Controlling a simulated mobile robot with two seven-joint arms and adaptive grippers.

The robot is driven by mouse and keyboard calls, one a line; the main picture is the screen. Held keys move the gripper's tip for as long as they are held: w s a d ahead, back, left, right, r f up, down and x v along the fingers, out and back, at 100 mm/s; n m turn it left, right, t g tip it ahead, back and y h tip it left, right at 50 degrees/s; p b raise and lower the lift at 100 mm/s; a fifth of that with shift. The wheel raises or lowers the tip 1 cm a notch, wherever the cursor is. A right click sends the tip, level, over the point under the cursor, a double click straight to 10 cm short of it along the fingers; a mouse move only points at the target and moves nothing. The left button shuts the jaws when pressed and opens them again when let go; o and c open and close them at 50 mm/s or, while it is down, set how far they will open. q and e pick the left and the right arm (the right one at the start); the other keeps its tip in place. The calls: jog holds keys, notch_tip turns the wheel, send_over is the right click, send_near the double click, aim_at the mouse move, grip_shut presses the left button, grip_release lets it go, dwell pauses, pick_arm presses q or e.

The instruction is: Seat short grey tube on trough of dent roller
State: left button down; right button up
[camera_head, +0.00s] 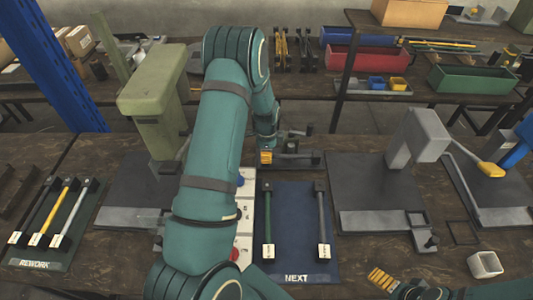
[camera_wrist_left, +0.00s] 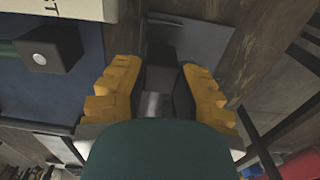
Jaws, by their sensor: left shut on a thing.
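My left gripper (camera_head: 266,157) is over the near left part of a low dark-based fixture (camera_head: 300,159), which looks like the dent roller, behind the blue mat. In the left wrist view its yellow fingers (camera_wrist_left: 158,95) close on a small grey piece (camera_wrist_left: 154,105). This may be the short grey tube, but most of it is hidden. The trough is too small to make out, so I cannot tell whether the piece touches it. Another grey tube (camera_head: 320,212) lies in dark holders on the blue NEXT mat (camera_head: 294,240). My right gripper (camera_head: 384,281) is low at the front, partly cut off.
A green tube (camera_head: 268,215) lies on the NEXT mat. A green press (camera_head: 160,110) stands left and a grey press (camera_head: 415,140) right of the left arm. The REWORK mat (camera_head: 45,250) carries several tubes. A white square cup (camera_head: 485,264) stands at right.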

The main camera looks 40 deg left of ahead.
pick_arm(q)
jog(key=shift+f+b, duration=0.65)
jog(key=shift+f, duration=0.05)
dwell(0.5)
jog(key=c, duration=0.8)
grip_release()
jog(key=shift+o, duration=0.2)
jog(key=shift+r, duration=0.15)
notch_tip(320, 180, up, 12)
